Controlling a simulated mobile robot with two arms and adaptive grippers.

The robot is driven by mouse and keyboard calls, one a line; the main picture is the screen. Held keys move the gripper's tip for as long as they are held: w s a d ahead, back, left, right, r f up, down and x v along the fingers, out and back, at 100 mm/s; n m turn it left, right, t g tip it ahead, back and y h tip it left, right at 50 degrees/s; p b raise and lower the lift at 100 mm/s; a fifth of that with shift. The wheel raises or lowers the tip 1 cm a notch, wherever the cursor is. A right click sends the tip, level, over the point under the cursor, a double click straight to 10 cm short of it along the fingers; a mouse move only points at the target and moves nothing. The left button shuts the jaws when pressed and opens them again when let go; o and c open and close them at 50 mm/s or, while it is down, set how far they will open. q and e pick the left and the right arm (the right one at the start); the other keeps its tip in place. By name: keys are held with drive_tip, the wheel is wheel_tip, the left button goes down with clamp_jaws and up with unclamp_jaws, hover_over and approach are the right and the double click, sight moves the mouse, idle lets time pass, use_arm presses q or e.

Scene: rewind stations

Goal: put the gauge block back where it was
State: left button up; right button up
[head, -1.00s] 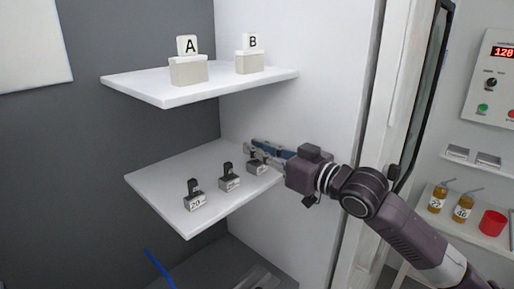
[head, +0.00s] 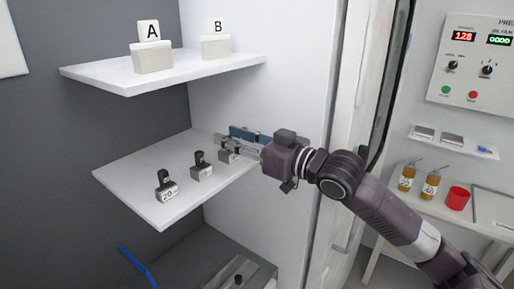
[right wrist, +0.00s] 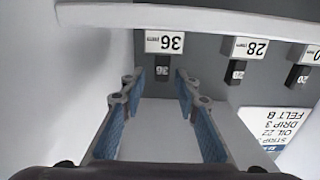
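Several dark-handled gauge blocks stand in a row on the lower white shelf (head: 135,190). The block marked 20 (head: 167,192) is nearest, then the middle one (head: 202,172), marked 28 in the wrist view (right wrist: 247,47). The block marked 36 (head: 228,157) stands furthest right, partly hidden by my right gripper. My right gripper (head: 228,140) is open at that block. In the upside-down wrist view, the 36 block (right wrist: 165,42) stands ahead, its dark handle between the two blue-padded fingers (right wrist: 158,80), with gaps on both sides. My left gripper is not in view.
The upper shelf (head: 128,84) holds holders marked A (head: 152,58) and B (head: 215,47). A white side wall stands close beyond my right gripper. At right are a control panel (head: 482,75), bottles (head: 407,178) and a red cup (head: 458,198). A text sign (right wrist: 283,128) shows in the wrist view.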

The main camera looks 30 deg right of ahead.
drive_tip(key=b+v, duration=0.4)
drive_tip(key=v, duration=0.7)
idle(0.6)
